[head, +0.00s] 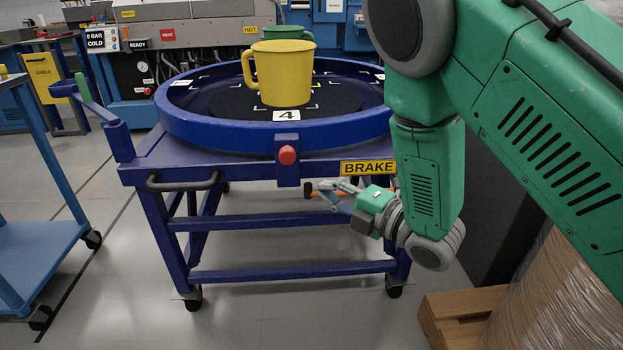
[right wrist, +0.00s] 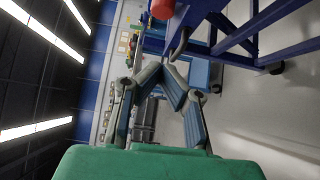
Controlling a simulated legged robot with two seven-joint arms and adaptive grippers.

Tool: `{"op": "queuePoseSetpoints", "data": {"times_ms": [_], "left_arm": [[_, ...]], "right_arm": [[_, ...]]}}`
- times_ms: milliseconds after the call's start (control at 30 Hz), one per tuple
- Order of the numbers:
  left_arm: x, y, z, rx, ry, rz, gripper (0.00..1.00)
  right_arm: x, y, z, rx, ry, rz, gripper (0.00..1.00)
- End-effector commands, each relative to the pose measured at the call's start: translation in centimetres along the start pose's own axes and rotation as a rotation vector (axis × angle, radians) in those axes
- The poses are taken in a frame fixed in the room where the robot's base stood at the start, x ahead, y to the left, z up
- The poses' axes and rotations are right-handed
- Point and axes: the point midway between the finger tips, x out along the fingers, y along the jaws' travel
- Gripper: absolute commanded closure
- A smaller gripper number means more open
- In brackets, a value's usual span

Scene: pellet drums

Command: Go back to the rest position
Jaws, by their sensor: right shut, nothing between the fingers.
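My right arm comes in from the right, and my right gripper (head: 318,189) hangs below the front edge of the blue turntable cart (head: 230,165), just under the yellow BRAKE label (head: 367,168). The right wrist view shows its fingers (right wrist: 170,65) brought together with nothing between them. The red knob (head: 287,155) on the cart's front is above and left of the gripper in the head view, apart from it. It also shows at the top of the right wrist view (right wrist: 163,8). My left gripper is not in view.
A yellow mug (head: 284,75) stands on the turntable near tag 4, with a green mug (head: 287,33) behind it. A blue trolley (head: 40,245) is at the left. A wooden pallet (head: 458,315) and a wrapped load (head: 550,300) are at lower right. Floor in front is clear.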

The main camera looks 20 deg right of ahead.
Motion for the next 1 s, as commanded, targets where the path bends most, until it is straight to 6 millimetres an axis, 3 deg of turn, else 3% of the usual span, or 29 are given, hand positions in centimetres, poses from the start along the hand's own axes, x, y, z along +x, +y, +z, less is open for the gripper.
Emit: {"op": "queuePoseSetpoints", "data": {"times_ms": [133,700,767,867,1000], "left_arm": [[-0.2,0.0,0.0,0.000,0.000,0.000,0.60],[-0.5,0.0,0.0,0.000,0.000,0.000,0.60],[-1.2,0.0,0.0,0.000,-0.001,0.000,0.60],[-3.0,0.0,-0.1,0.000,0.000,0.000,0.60],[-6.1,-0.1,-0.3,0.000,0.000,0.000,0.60]], "right_arm": [[-0.8,0.0,0.0,0.001,0.001,-0.001,1.00],[-1.2,-0.6,0.1,0.038,-0.017,-0.030,1.00],[-1.7,-1.9,0.2,0.117,-0.053,-0.087,1.00],[-4.1,-6.0,0.4,0.363,-0.183,-0.257,1.00],[-11.2,-13.1,-1.1,0.824,-0.510,-0.545,1.00]]}}
